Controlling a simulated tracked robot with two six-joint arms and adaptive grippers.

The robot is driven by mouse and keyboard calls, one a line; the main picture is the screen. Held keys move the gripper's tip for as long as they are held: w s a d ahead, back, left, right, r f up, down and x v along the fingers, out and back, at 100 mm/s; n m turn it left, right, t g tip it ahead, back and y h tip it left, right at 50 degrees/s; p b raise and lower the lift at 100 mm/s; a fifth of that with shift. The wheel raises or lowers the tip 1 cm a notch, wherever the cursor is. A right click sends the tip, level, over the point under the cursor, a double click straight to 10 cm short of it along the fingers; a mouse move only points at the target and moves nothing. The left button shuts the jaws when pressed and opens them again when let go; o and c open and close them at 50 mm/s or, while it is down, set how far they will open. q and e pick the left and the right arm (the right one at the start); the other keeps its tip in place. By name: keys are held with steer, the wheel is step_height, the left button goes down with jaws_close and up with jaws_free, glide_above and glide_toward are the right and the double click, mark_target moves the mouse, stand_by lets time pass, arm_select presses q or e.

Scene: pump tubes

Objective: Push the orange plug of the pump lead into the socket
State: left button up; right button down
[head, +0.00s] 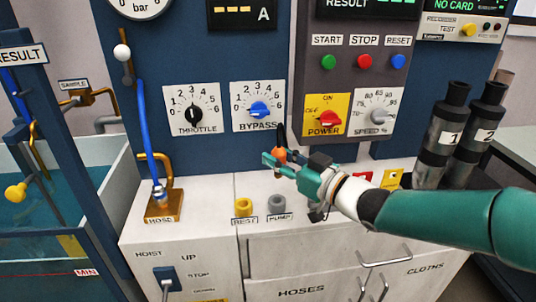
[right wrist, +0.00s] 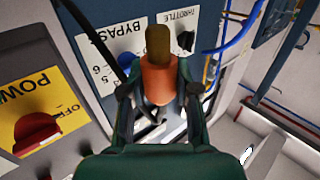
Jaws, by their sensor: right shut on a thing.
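The orange plug (head: 280,155) is held between the fingers of my right gripper (head: 276,161), above the counter. In the right wrist view the orange plug (right wrist: 159,84) sits between both fingers of my right gripper (right wrist: 158,92), with a brown end piece pointing away. The black pump lead (head: 281,134) runs upward from the plug, in front of the panel. The grey socket (head: 276,204) labelled PUMP stands on the counter below the plug, clearly apart from it. A yellow socket (head: 243,207) labelled REST is to its left. My left gripper is not in view.
The BYPASS dial (head: 259,109) and red POWER switch (head: 329,120) are on the upright panel close behind the gripper. The HOSE fitting (head: 159,198) stands at left. Black cylinders 1 (head: 446,125) and 2 (head: 484,122) stand at right. The counter around the sockets is clear.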

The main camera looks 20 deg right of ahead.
mark_target(279, 177)
steer(key=shift+f, duration=0.1)
steer(key=shift+f+b, duration=2.7)
steer(key=shift+f, duration=0.15)
steer(key=shift+f, duration=0.15)
steer(key=shift+f+b, duration=0.35)
steer(key=shift+b, duration=0.2)
steer(key=shift+a+f+b, duration=0.1)
steer(key=shift+f+b, duration=1.1)
steer(key=shift+f, duration=0.2)
steer(key=c, duration=0.8)
jaws_free()
steer(key=shift+o, duration=0.2)
